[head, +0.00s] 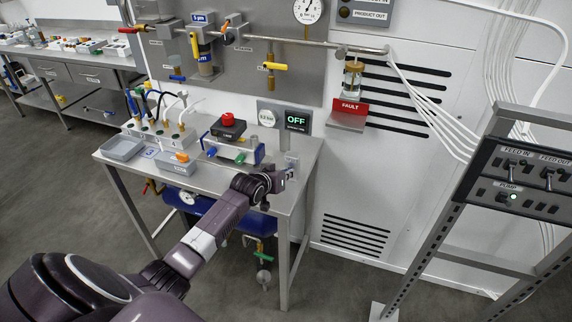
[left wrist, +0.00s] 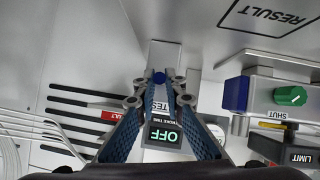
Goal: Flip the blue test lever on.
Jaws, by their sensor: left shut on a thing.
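The blue test lever shows as a round blue knob (left wrist: 159,77) in the left wrist view, between my fingertips, in front of a plate with a partly covered "TEST" label. My left gripper (left wrist: 160,84) is shut on it. In the head view my left gripper (head: 284,174) is at the right end of the steel bench, below the display; the lever itself cannot be made out there. The display (head: 296,120) reads OFF in green, and it also shows between my fingers in the left wrist view (left wrist: 163,136). My right gripper is not in view.
A valve block (head: 232,152) with blue and green knobs and a red button box (head: 228,129) stand left of my gripper on the bench (head: 215,178). A red FAULT sign (head: 350,107) is on the wall to the right. A switch panel (head: 525,175) stands far right.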

